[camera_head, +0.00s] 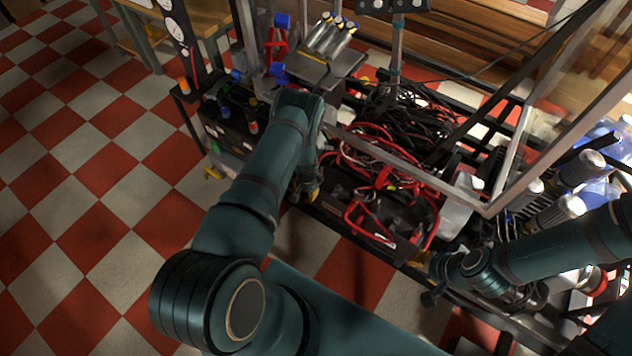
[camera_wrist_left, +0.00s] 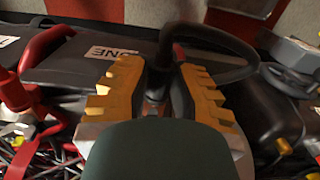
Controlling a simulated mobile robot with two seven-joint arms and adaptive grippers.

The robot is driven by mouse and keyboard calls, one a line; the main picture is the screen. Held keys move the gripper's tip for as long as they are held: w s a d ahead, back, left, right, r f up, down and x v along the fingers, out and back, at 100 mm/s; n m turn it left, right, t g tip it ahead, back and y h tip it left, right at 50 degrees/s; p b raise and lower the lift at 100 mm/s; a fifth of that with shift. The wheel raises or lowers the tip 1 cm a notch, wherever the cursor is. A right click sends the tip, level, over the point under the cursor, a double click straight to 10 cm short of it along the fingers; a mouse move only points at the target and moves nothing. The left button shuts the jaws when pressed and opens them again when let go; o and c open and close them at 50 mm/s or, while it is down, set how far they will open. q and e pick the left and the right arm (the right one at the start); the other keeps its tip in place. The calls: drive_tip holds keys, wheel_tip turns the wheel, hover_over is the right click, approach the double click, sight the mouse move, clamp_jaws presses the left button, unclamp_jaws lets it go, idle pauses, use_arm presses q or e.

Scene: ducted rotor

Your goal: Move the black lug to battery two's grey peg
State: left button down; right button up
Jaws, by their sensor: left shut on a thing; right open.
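My left gripper (camera_wrist_left: 156,88) has yellow toothed fingertips closed around a dark piece, apparently the black lug, mostly hidden between them. A thick black cable (camera_wrist_left: 215,35) loops from there to the right. A black battery (camera_wrist_left: 80,75) with a white label ending in "ONE" lies just beyond the fingers. I cannot make out battery two or its grey peg for certain. In the head view, my left gripper (camera_head: 305,192) is low at the rack's near edge, partly hidden by my arm. My right gripper (camera_head: 431,279) is open and empty at the rack's front right.
Red and black cables (camera_head: 385,180) tangle across the rack. A metal frame (camera_head: 490,205) rises at right. The checkered floor (camera_head: 90,190) at left is clear.

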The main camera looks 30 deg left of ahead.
idle(0.3)
use_arm(q)
drive_tip(key=shift+s+r+p, duration=0.2)
drive_tip(key=shift+r+p, duration=0.3)
drive_tip(key=shift+r, duration=0.2)
drive_tip(key=shift+s+r+p, duration=0.2)
drive_tip(key=shift+r+p, duration=0.3)
drive_tip(key=shift+r, duration=0.15)
drive_tip(key=shift+a+r, duration=0.1)
drive_tip(key=shift+a, duration=0.05)
drive_tip(key=shift+p, duration=0.3)
drive_tip(key=shift+r, duration=0.1)
